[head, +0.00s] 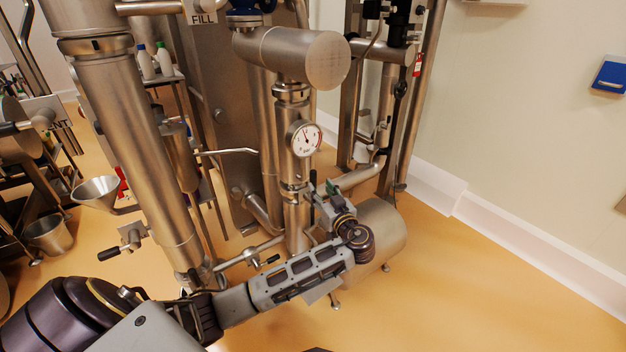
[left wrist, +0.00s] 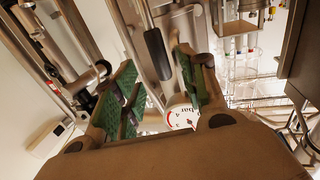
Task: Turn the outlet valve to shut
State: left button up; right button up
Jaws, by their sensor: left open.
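My left gripper (head: 325,197) is open, with green pads on its fingers, beside the vertical steel pipe below the pressure gauge. A lever with a black grip (head: 313,183) stands upright close to the fingers. In the left wrist view, a black grip (left wrist: 157,53) appears in the gap between the two fingers of my left gripper (left wrist: 160,80), apart from both pads. How deep it sits between them I cannot tell. No label shows which lever is the outlet valve's. The valve body is largely hidden by my arm. My right gripper is not in view.
The round gauge (head: 304,139) is just above my gripper. A steel cylinder (head: 382,235) lies behind my wrist. Another black-handled lever (head: 109,253) is at the left, near a steel funnel (head: 97,191). The orange floor (head: 500,285) at right is clear.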

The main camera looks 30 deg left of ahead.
aim_at(315, 181)
pick_arm(q)
jog(key=shift+x, duration=3.65)
grip_shut()
